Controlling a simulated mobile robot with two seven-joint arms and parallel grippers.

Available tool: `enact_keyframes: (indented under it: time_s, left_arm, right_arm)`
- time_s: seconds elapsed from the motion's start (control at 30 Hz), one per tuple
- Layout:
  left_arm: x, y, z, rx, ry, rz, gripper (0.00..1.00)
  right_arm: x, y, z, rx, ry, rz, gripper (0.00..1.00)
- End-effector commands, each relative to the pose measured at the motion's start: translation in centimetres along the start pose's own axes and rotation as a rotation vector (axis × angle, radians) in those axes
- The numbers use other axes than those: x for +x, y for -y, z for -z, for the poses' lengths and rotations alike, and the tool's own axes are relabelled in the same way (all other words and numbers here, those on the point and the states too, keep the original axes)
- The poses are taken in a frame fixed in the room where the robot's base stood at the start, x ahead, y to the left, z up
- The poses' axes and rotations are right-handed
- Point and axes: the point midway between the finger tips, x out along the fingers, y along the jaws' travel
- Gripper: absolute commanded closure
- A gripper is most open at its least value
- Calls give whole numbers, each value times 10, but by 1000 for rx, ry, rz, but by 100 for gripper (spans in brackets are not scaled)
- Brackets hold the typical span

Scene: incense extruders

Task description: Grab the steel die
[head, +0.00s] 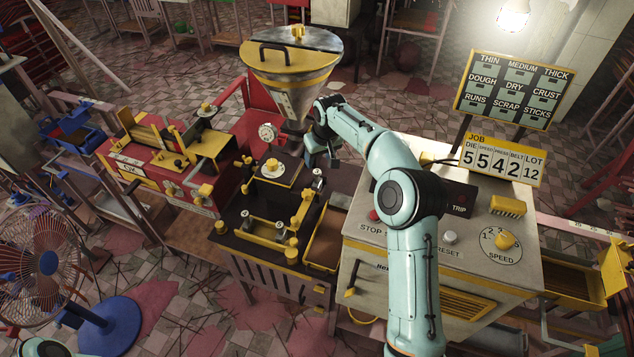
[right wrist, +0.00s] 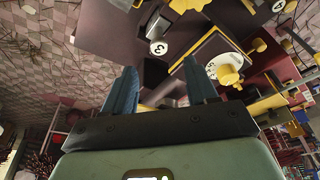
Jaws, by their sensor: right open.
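A small steel cylinder with a white face marked 3 (right wrist: 159,47) shows in the right wrist view, just beyond my fingertips. It looks like the steel die, though I cannot be sure. In the head view a small steel cylinder (head: 318,177) stands at the right edge of the dark machine top (head: 240,200). My right gripper (head: 322,160) is just above and beside it, with fingers pointing down. In the right wrist view the blue fingers (right wrist: 161,70) are apart. A grey metal part (right wrist: 170,92) shows between them, beyond the palm. My left gripper is not in view.
A steel hopper (head: 290,75) rises behind my right gripper. The control cabinet (head: 400,255) lies under my right arm. A red machine (head: 165,170) and a fan (head: 45,262) are at the left.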

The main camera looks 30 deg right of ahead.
Motion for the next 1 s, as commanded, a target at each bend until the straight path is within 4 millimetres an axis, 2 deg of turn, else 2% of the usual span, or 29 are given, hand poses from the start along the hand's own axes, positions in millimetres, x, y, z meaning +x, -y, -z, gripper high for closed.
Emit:
enact_keyframes:
  time_s: [0.03,0.1,0.47,0.7,0.8,0.97,1.0]
  left_arm:
    - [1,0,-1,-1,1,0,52]
    - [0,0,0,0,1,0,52]
    - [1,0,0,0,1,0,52]
    - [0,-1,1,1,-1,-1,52]
    - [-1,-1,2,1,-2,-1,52]
    - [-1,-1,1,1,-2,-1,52]
    - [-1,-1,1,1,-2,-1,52]
  right_arm:
    - [12,-1,-1,0,4,0,43]
    - [23,0,-1,0,3,0,43]
    - [50,0,-2,1,0,0,43]
    - [85,0,-6,0,0,1,43]
    - [91,0,-5,0,-2,1,43]
    - [92,0,-6,0,-3,1,43]
    - [92,0,-6,0,-2,1,46]
